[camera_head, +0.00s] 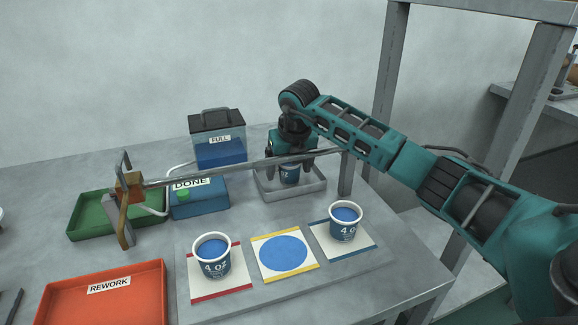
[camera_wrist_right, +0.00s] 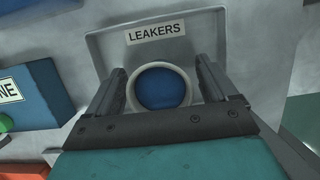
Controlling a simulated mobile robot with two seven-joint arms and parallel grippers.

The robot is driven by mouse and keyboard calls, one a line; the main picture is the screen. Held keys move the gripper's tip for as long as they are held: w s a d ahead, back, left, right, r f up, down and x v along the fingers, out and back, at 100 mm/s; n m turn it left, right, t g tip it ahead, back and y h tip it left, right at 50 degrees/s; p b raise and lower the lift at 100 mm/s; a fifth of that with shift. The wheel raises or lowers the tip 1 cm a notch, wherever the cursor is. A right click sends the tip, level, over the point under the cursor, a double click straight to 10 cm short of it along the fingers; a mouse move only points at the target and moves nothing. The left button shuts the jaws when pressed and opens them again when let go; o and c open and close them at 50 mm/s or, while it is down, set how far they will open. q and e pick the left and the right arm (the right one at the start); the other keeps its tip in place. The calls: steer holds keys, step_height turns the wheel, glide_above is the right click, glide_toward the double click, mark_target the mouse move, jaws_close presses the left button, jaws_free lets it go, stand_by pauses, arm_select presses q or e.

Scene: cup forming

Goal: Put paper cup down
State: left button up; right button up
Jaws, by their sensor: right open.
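A blue paper cup (camera_head: 290,174) with a pale rim stands in the grey tray (camera_head: 307,192) at the back. In the right wrist view the cup (camera_wrist_right: 162,88) shows from above, with blue inside, and the tray (camera_wrist_right: 103,45) carries a LEAKERS label. My right gripper (camera_head: 291,160) is over this tray, with its fingers on either side of the cup. In the wrist view the right gripper (camera_wrist_right: 164,82) is open, with gaps beside the cup's rim. My left gripper is not seen.
Two more cups stand on the red-edged card (camera_head: 222,291) and blue-edged card (camera_head: 358,250); the yellow-edged card (camera_head: 284,255) between them holds no cup. A metal bar (camera_head: 235,167) crosses before the LEAKERS tray. A DONE box (camera_head: 205,200), green tray (camera_head: 90,219) and REWORK tray (camera_head: 125,301) lie left.

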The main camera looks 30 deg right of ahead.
steer(key=shift+r, duration=0.3)
steer(key=p+v, duration=0.1)
steer(key=v, duration=1)
steer(key=shift+s+r+p, duration=0.25)
steer(key=shift+r+p, duration=0.15)
